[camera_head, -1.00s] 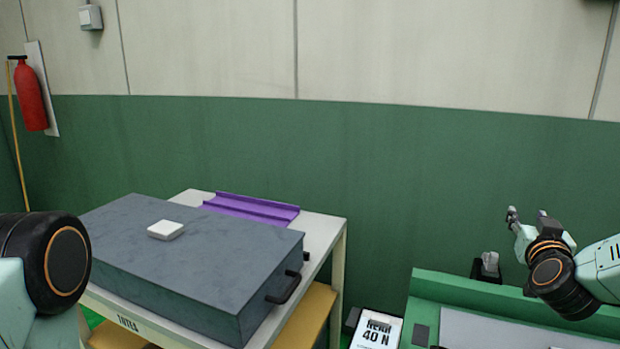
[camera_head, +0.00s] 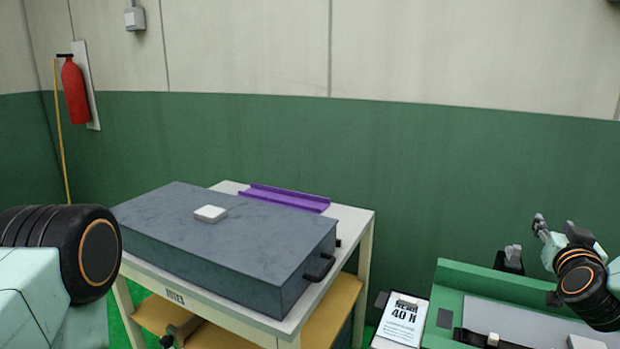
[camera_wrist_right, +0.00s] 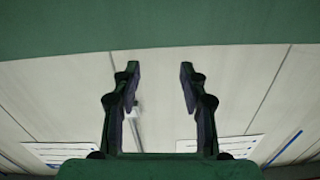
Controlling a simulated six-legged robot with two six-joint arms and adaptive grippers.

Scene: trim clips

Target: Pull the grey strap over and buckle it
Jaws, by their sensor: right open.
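I cannot clearly make out a grey strap. A dark strap-like strip (camera_head: 478,337) with a small pale piece on it lies at the front of the green fixture (camera_head: 470,272), cut by the lower edge of the head view. My right gripper (camera_head: 555,229) is raised above the right part of this fixture. The right wrist view shows its two fingers (camera_wrist_right: 160,75) apart, with nothing between them and only wall behind. My left arm comes in at the left. A small grey and dark piece low by the cart may be my left gripper's tip; its state is unclear.
A cart (camera_head: 352,218) carries a large grey slab (camera_head: 270,240) with a dark handle, a white block (camera_head: 210,214) and a purple channel (camera_head: 285,198). A card marked 40 N (camera_head: 403,322) lies left of the fixture. A fire extinguisher (camera_head: 75,90) hangs on the wall.

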